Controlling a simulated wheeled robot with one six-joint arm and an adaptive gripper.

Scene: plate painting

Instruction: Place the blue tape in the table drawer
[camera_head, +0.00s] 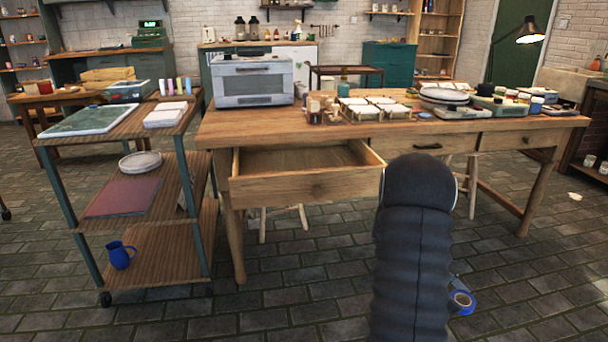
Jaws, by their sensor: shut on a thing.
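The blue tape (462,301) is a small ring with a pale core, low at the right side of my dark arm. My gripper (456,287) is mostly hidden behind the arm; only a small part shows beside the tape. It is shut on the blue tape, in front of the table and right of the drawer. The table drawer (306,189) on the left is pulled out, and its visible inside looks empty. The wooden table (222,127) stands ahead of me.
A white oven (252,82), jars, small pots and stacked plates (444,96) stand on the table. Two other drawers look closed. A shelf cart (184,232) with a blue mug (120,255) stands on the left. Stools are partly under the table. The floor in front is clear.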

